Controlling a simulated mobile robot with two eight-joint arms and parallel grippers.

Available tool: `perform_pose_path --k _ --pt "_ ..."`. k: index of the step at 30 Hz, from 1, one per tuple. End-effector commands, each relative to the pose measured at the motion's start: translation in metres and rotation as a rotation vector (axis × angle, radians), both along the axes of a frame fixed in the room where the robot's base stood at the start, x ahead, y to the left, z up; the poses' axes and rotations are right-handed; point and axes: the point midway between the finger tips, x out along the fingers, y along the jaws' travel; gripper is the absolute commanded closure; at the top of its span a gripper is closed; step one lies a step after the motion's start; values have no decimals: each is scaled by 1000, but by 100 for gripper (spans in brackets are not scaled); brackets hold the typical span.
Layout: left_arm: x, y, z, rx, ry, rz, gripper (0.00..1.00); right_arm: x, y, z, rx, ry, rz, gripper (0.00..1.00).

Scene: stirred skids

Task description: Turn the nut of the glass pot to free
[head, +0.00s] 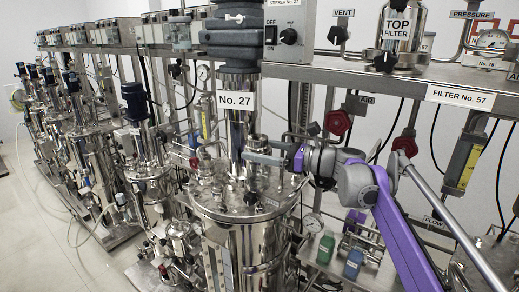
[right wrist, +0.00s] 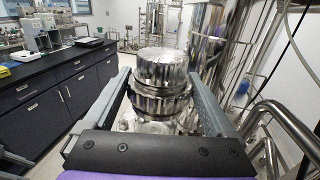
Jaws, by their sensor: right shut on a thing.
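My right gripper (head: 262,152) reaches in from the right, level, just above the lid. My left gripper is not in view.
A panel edge (head: 400,78) runs above my arm. Similar vessels (head: 90,150) line the left. A dark bench (right wrist: 60,92) stands left in the wrist view, pipes (right wrist: 285,115) right.

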Motion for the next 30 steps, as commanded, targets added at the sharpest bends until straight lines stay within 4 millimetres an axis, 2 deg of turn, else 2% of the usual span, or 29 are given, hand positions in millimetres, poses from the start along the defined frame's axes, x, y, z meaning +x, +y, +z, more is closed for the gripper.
perform_pose_path --k 5,6,7,17,30 --pt "0 0 0 0 0 0 50 0 0 1 3 -1 -1 65" --pt "0 0 0 0 0 0 50 0 0 1 3 -1 -1 3" --pt "0 0 0 0 0 0 50 0 0 1 3 -1 -1 0" --pt "-1 0 -2 0 1 0 50 -2 -6 0 1 0 -3 0" --pt "-7 0 -17 0 14 0 50 -32 -81 -1 1 1 -4 0"
